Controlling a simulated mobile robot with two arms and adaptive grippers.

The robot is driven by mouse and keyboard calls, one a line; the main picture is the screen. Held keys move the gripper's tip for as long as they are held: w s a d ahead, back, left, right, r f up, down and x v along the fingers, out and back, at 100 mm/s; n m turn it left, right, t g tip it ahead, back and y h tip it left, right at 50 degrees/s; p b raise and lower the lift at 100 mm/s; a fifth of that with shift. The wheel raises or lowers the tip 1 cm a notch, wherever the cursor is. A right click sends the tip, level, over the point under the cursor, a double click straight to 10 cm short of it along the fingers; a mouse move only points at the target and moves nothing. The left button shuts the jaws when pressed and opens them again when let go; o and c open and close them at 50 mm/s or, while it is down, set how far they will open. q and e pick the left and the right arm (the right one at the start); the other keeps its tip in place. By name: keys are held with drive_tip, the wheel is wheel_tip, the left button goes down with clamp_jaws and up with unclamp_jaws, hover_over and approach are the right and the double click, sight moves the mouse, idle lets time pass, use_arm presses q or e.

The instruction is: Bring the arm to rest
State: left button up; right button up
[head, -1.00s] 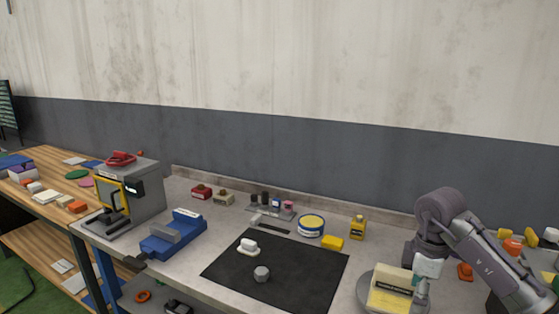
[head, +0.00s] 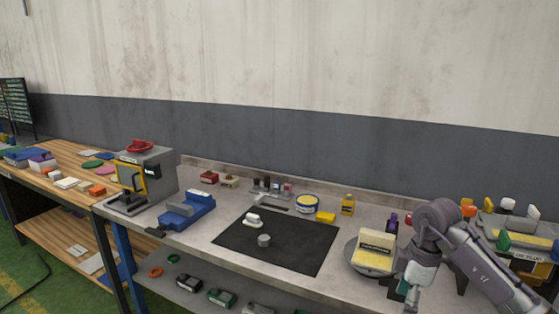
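My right arm comes in from the right in the head view, bent down over the front right of the grey workbench (head: 205,255). Its gripper (head: 408,300) hangs low beside a round grey turntable (head: 352,262) that bears a cream and yellow block (head: 375,250). The fingertips are dark and small, partly cut by the lower edge, so I cannot tell whether they are open or shut. The gripper is apart from the block, to its right and nearer to me. My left gripper is not in view.
A black mat (head: 290,258) holds a white piece (head: 253,220) and a grey knob (head: 264,240). A blue vise (head: 187,210) and a grey press (head: 150,180) stand left. Small cars (head: 221,297) lie on the lower shelf.

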drive_tip(key=a+f+n+y, duration=0.3)
drive_tip(key=a+f+y, duration=0.85)
drive_tip(key=a, duration=0.45)
drive_tip(key=w+d+f+m+t, duration=0.25)
drive_tip(key=f+m+t, duration=0.45)
drive_tip(key=f+t, duration=0.6)
drive_tip(key=s+d+f+m+g+h, duration=0.25)
drive_tip(key=s+d+f+h, duration=0.25)
drive_tip(key=s+f, duration=0.65)
drive_tip(key=s+d+f+m+g+h, duration=0.1)
drive_tip(key=s+d+f+m+h, duration=0.55)
drive_tip(key=f, duration=0.75)
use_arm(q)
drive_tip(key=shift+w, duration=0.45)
use_arm(e)
drive_tip(key=s+f+g, duration=0.4)
drive_tip(key=s+f, duration=0.1)
drive_tip(key=s, duration=1)
drive_tip(key=s+a+f+n+g+h, duration=0.1)
drive_tip(key=s+f+g, duration=0.3)
drive_tip(key=s, duration=1.1)
drive_tip(key=shift+f, duration=0.55)
